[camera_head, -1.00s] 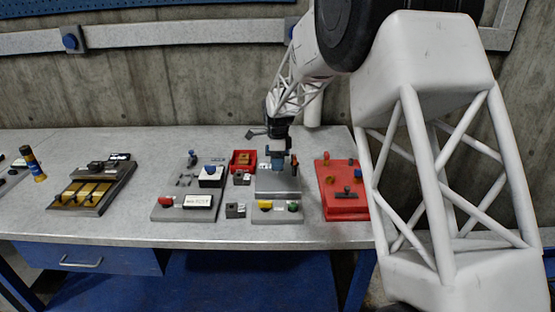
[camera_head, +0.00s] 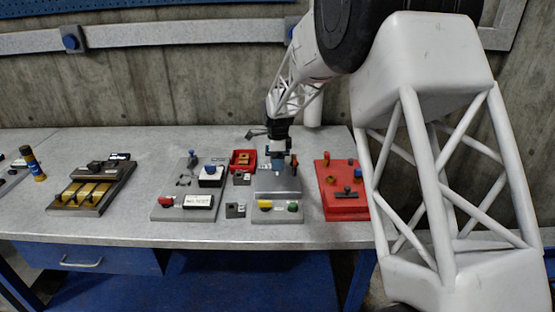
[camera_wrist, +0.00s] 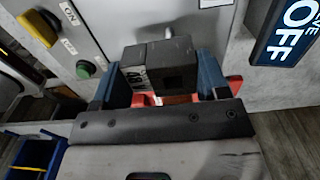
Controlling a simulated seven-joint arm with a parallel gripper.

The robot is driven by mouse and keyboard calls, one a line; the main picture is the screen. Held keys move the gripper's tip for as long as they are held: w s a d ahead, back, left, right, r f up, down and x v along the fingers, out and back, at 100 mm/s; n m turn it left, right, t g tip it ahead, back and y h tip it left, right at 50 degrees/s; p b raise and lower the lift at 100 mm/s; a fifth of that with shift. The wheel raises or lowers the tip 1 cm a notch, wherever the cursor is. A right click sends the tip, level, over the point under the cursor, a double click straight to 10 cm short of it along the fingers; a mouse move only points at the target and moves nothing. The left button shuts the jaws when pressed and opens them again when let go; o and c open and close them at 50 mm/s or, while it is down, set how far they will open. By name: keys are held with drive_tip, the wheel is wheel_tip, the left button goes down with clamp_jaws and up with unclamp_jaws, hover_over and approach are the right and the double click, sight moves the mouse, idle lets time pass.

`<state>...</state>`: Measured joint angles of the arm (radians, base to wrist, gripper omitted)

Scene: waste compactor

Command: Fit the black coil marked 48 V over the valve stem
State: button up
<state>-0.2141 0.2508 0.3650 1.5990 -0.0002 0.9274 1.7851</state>
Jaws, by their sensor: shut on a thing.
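My gripper (camera_wrist: 160,88) has blue fingers and is shut on a black coil (camera_wrist: 135,75). White lettering reading 48 shows on the coil's left face, and the face toward the camera has a dark square recess. In the head view my gripper (camera_head: 279,160) is over the grey block (camera_head: 278,184) near the middle of the bench; the coil is small and mostly hidden there. A thin silver pin (camera_wrist: 143,22) shows beyond the coil in the wrist view and may be the valve stem. I cannot tell whether the coil touches it.
A red bin (camera_head: 234,166) and two small dark blocks (camera_head: 241,179) (camera_head: 235,210) stand left of the grey block. A panel with yellow and green buttons (camera_head: 277,217) lies in front. A red board (camera_head: 345,210) with fittings lies right. The front bench edge is clear.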

sight(277, 177)
drive_tip(key=shift+f, duration=2.2)
drive_tip(key=o, duration=1.1)
drive_tip(key=shift+r, duration=3.85)
